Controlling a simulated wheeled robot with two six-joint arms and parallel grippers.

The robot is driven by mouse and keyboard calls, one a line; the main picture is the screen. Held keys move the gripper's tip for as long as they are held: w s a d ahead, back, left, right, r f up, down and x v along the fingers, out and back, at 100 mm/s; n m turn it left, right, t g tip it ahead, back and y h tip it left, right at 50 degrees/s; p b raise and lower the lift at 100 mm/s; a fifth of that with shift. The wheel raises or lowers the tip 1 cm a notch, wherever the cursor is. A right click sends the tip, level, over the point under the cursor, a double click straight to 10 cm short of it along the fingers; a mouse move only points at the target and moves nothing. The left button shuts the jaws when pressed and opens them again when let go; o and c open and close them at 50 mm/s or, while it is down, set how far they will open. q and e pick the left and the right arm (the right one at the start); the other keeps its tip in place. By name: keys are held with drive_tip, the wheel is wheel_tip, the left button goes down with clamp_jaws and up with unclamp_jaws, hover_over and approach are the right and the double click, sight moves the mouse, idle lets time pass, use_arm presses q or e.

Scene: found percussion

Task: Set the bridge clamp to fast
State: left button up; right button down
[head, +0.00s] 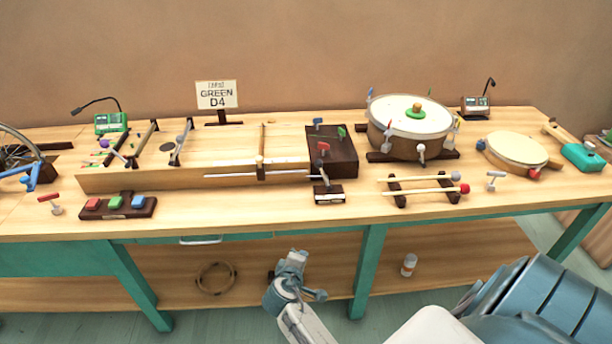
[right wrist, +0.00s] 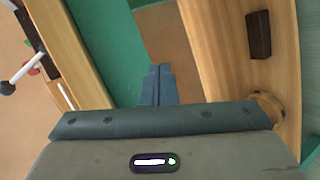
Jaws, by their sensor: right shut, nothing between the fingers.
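A long wooden string box (head: 190,180) lies along the table in the head view. A thin upright bridge (head: 262,142) crosses it, with a tan-knobbed dark piece (head: 260,170) at its front. A small dark block (head: 329,196) with a pale label and a lever stands in front of the box's right end. I cannot tell which part is the bridge clamp, or its setting; the label is unreadable. My right gripper (head: 294,258) is shut and empty, low in front of the table and apart from these parts. It also shows in the right wrist view (right wrist: 157,72). My left gripper is out of view.
A dark box (head: 333,158) with coloured levers adjoins the string box. A drum (head: 410,127), a mallet rack (head: 425,190) and a coloured-button block (head: 118,205) crowd the table. The teal table frame (head: 368,262) and lower shelf (head: 330,265) are near my right gripper.

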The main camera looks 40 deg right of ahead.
sight(323, 175)
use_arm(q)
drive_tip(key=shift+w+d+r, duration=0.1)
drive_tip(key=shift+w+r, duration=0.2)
use_arm(e)
drive_tip(key=w+r+n+t+h, duration=0.1)
drive_tip(key=w+r+h, duration=0.2)
drive_tip(key=r, duration=0.6)
drive_tip(key=w+a+r+n+t+h, duration=0.1)
drive_tip(key=w+r+h, duration=0.2)
drive_tip(key=r, duration=0.7)
drive_tip(key=shift+w+a+t, duration=0.15)
drive_tip(key=shift+w+t, duration=0.15)
drive_tip(key=shift+w, duration=0.6)
